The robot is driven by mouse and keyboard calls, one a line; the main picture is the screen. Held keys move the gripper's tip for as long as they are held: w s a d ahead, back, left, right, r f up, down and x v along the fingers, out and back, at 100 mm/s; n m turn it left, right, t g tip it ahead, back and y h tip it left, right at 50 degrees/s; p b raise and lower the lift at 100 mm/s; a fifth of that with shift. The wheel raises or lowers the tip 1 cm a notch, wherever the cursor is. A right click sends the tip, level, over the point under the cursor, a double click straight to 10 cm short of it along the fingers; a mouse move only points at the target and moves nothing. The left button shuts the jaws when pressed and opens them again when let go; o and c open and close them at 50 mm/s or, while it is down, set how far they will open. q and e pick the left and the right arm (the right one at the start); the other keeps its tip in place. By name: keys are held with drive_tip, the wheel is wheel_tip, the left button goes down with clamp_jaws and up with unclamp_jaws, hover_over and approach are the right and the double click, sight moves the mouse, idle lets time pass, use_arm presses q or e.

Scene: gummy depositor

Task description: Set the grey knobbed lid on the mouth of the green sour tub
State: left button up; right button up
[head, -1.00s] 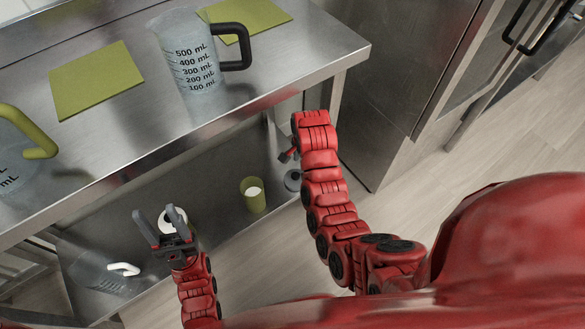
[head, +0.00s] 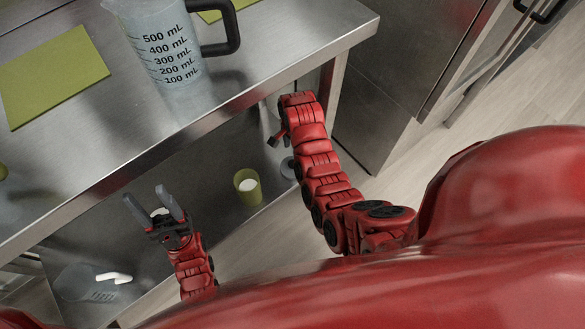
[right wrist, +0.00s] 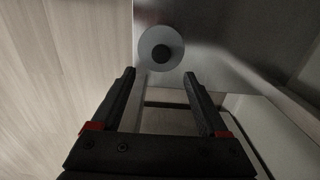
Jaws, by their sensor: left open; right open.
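The grey lid (right wrist: 148,54) with its dark knob (right wrist: 161,54) lies at the shelf's edge, just beyond the open, empty fingers of my right gripper (right wrist: 158,73) in the right wrist view. In the head view a little of the lid (head: 288,168) shows beside my right arm, and the right gripper is mostly hidden. The green tub (head: 246,190) stands upright on the lower shelf, left of the lid, with white content in its uncovered mouth. My left gripper (head: 148,195) is open and empty, to the left of the tub.
The steel counter (head: 90,130) overhangs the lower shelf (head: 205,160). A measuring jug (head: 165,60) and a green mat (head: 45,75) are on the counter. A clear jug with a white handle (head: 113,277) lies low at left. A white thing (head: 160,212) is mostly hidden behind my left gripper.

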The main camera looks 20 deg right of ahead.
wheel_tip(320, 180, down, 4)
drive_tip(key=shift+r+b, duration=0.15)
drive_tip(key=shift+b, duration=0.15)
drive_tip(key=f, duration=0.2)
drive_tip(key=f+b, duration=0.1)
drive_tip(key=f, duration=0.2)
drive_tip(key=shift+a+b, duration=0.2)
drive_tip(key=shift+b, duration=0.1)
drive_tip(key=shift+r, duration=0.1)
clamp_jaws()
